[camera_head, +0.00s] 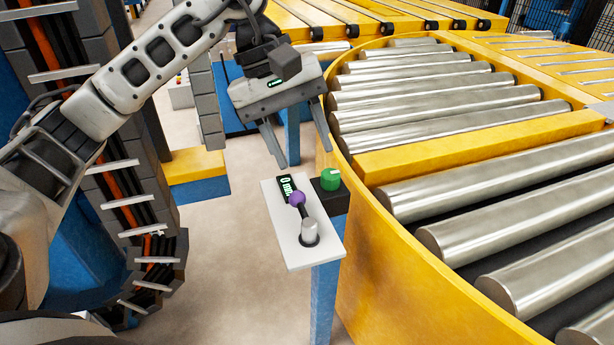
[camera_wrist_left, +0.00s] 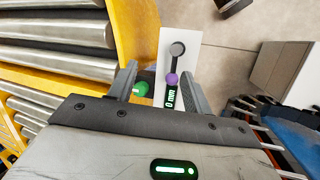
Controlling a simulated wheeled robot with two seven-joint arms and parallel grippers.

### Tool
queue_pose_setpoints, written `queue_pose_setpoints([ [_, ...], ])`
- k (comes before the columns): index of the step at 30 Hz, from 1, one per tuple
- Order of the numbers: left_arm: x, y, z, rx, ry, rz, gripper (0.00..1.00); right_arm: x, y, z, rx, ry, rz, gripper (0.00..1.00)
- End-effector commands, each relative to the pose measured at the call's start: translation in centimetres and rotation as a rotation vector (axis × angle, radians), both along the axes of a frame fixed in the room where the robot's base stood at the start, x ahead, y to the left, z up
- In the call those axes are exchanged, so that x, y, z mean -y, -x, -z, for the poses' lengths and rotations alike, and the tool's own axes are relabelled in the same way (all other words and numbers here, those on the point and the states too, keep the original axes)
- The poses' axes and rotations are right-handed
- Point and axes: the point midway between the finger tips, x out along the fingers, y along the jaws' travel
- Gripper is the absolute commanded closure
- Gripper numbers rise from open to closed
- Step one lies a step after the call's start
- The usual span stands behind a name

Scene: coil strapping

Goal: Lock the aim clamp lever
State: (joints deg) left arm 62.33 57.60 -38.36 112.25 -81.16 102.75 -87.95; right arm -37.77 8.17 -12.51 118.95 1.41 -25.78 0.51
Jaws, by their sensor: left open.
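The aim clamp lever has a purple ball knob (camera_head: 297,199) and a grey round pivot (camera_head: 309,231). It sits on a white plate (camera_head: 276,222) on a blue post. The lever points from the pivot toward a small display (camera_head: 285,184) that reads 0 mm. My left gripper (camera_head: 306,158) is open and empty, above and behind the plate, with its fingers pointing down. In the left wrist view the purple knob (camera_wrist_left: 171,79) shows between the open fingers (camera_wrist_left: 158,72), apparently touched by neither. The lever's lock state cannot be told. My right gripper is out of view.
A green knob (camera_head: 330,179) on a black block is beside the plate, close to my left gripper's fingers. A yellow roller conveyor (camera_head: 375,245) curves along the right side. The floor (camera_head: 230,260) left of the plate is clear.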

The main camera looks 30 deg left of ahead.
Motion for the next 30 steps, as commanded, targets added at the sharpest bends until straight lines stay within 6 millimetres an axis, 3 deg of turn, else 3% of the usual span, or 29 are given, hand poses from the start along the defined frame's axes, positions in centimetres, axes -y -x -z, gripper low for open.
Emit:
queue_pose_setpoints([
  [1,-2.0,-0.3,-1.0,0.040,-0.083,0.003,0.50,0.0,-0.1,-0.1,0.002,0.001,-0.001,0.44],
  [3,-4.0,-0.3,-1.9,0.067,-0.165,0.010,0.50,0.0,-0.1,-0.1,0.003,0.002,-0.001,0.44],
  [8,-5.5,-0.3,-1.8,0.080,-0.231,0.016,0.50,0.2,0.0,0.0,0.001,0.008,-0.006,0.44],
  [14,-4.9,-0.6,1.5,0.074,-0.229,0.017,0.50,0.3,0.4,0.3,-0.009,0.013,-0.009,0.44],
  [24,-3.7,-1.5,8.7,0.075,-0.226,0.018,0.50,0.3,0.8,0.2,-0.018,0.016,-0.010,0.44],
  [30,-3.2,-1.9,11.7,0.079,-0.223,0.018,0.50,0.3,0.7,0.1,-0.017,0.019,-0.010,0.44],
])
